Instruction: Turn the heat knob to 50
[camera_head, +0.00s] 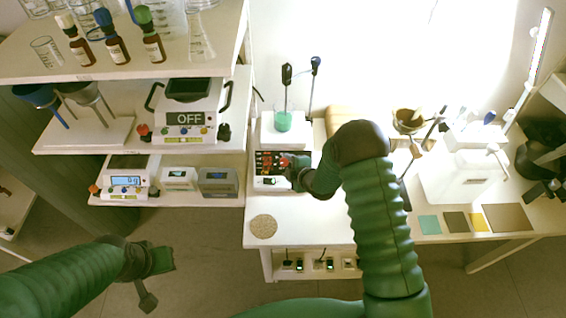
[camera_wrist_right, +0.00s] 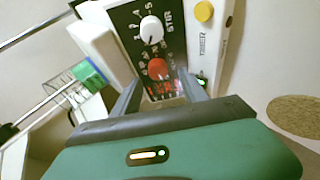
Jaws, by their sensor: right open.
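In the right wrist view the panel carries a white knob (camera_wrist_right: 151,29) beside the STIR lettering and a red knob (camera_wrist_right: 157,67). My right gripper (camera_head: 292,172) is at the panel in the head view.
A beaker of green liquid (camera_head: 283,121) stands on the hotplate. A round cork mat (camera_head: 263,226) lies in front on the white table (camera_head: 320,232). Shelves with balances (camera_head: 125,181) stand at left. A white box (camera_head: 463,178) and coloured squares are at right.

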